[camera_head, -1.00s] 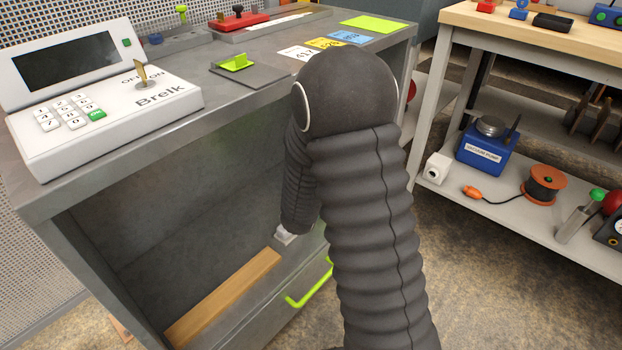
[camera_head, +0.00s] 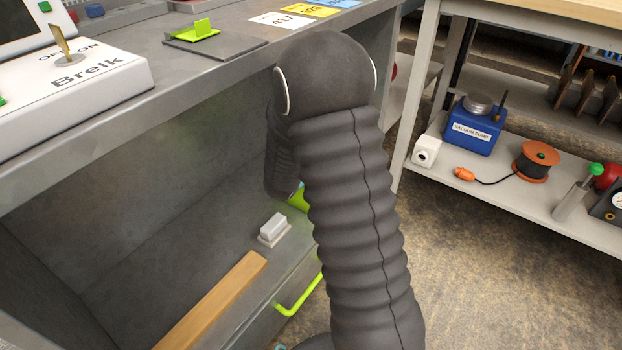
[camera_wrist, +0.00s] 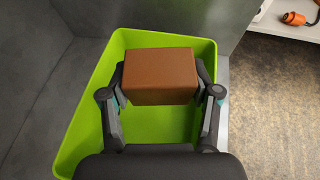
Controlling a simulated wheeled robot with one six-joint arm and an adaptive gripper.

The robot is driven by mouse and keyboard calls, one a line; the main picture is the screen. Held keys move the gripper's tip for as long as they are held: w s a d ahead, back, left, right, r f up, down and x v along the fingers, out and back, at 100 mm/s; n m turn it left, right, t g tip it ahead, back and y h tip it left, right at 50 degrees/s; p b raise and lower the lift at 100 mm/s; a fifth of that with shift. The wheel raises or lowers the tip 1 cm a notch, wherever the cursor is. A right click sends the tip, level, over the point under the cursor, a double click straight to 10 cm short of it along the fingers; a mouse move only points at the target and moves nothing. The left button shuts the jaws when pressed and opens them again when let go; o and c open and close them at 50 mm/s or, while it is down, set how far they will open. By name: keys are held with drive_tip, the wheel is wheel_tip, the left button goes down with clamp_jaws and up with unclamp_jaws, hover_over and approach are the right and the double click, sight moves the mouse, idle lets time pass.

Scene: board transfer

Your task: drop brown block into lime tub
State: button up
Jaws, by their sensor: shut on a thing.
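In the wrist view, my gripper (camera_wrist: 160,88) is shut on the brown block (camera_wrist: 160,75), with one finger on each side of it. The block hangs over the lime tub (camera_wrist: 85,128), whose walls and floor show around it. I cannot tell the exact height of the block above the tub's floor. In the head view, a small piece of the lime tub (camera_head: 298,199) shows behind my arm, inside the grey cabinet. My gripper and the block are hidden there by my arm.
A white block-like item (camera_head: 272,227) and a wooden strip (camera_head: 215,300) lie on the cabinet's shelf floor. A lime handle (camera_head: 300,297) sticks out at the front. A shelf with a blue vacuum pump (camera_head: 474,125) stands right.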

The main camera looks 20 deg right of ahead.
drive_tip(key=shift+f, duration=0.85)
drive_tip(key=o, duration=1.3)
drive_tip(key=shift+c, duration=0.2)
drive_tip(key=v, duration=1.2)
drive_tip(key=shift+w+r, duration=0.1)
